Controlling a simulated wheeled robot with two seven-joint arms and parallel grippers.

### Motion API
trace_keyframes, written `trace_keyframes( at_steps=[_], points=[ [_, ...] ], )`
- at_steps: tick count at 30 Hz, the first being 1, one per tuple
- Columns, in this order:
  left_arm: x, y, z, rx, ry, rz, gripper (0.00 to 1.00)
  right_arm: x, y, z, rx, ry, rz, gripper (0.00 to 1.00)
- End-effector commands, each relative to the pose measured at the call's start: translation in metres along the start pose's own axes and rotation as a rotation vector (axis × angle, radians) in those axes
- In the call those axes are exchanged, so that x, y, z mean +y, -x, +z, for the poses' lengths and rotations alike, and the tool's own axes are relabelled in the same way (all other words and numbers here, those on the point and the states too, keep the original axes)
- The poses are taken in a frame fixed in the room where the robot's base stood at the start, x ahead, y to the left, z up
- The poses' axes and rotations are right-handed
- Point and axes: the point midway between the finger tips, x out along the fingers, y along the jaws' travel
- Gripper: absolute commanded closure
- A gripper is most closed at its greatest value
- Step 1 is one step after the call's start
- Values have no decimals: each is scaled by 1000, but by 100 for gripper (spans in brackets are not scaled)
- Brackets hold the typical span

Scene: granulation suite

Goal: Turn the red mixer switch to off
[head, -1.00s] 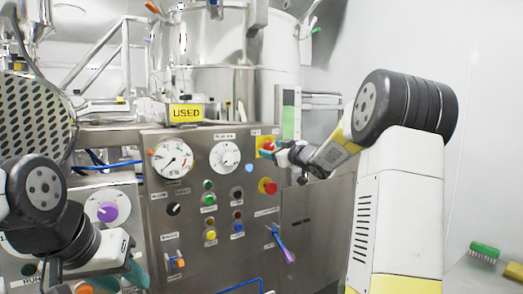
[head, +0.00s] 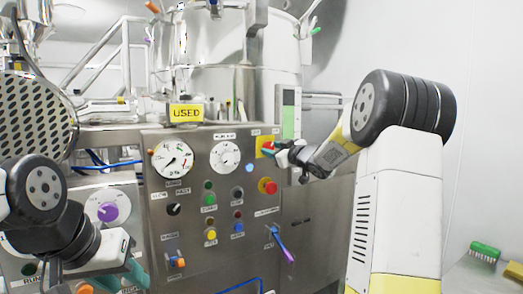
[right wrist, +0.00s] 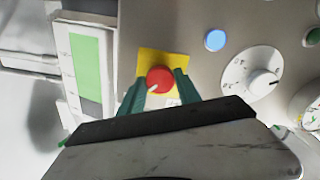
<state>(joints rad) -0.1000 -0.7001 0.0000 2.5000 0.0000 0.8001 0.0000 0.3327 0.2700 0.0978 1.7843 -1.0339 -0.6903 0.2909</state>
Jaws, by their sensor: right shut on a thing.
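The red mixer switch (right wrist: 160,78) is a round red knob with a pale mark on a yellow plate (right wrist: 147,60). In the right wrist view the mark points toward the lower left. My right gripper (right wrist: 162,84) has its two green fingers on either side of the knob and is shut on it. In the head view the yellow plate (head: 262,142) shows at the panel's upper right, and my right gripper (head: 276,150) covers most of the switch. My left gripper (head: 132,274) is low at the left, with green fingertips partly hidden, away from the switch.
A purple-handled lever (head: 283,246) sticks out lower down. A green-faced display (head: 289,115) stands above.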

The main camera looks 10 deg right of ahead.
Motion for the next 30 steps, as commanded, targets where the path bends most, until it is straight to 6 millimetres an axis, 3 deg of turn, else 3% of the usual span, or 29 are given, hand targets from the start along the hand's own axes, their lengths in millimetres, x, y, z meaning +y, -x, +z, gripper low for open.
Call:
trace_keyframes(
  at_steps=[30],
  points=[
    [0, 0, 0, 0, 0, 0, 62, 0, 0, 0, 1, 921, -2, 100]
  ],
)
